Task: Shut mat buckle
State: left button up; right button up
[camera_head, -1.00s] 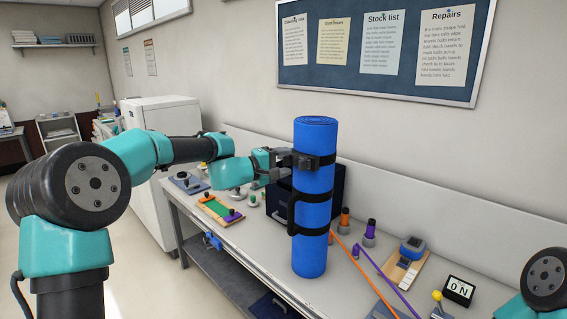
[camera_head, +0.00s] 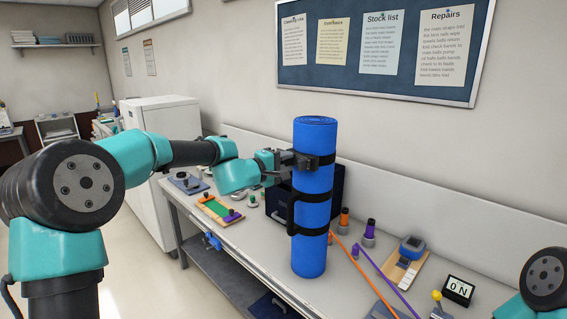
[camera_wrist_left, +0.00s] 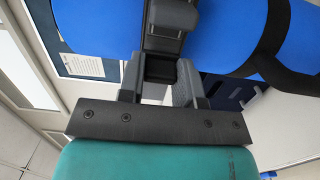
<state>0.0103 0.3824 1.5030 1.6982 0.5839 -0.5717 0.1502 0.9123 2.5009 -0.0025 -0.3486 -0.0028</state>
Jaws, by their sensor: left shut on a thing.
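The black mat buckle (camera_head: 304,162) sits on the upper strap. My left gripper (camera_head: 288,160) comes in from the left at that height and is shut on a black buckle part. In the left wrist view, the fingers flank this buckle part (camera_wrist_left: 160,68), with another dark buckle piece (camera_wrist_left: 172,16) just beyond. Whether the buckle halves are latched I cannot tell. My right gripper is out of view.
A dark box (camera_head: 276,200) stands behind the mat. Orange and purple cords, a blue device on a board (camera_head: 408,258) and a small display (camera_head: 458,290) lie to the right. The wall is close behind.

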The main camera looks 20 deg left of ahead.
pick_arm(q)
jog(key=shift+d+r+n+t+y, duration=0.1)
jog(key=shift+d+n+t+y, duration=0.15)
jog(key=shift+n+t+y, duration=0.45)
jog(key=o, duration=0.9)
jog(key=v, duration=1.7)
jog(key=shift+s+a+r, duration=0.1)
jog(key=shift+s+r, duration=0.1)
jog(key=shift+r, duration=0.1)
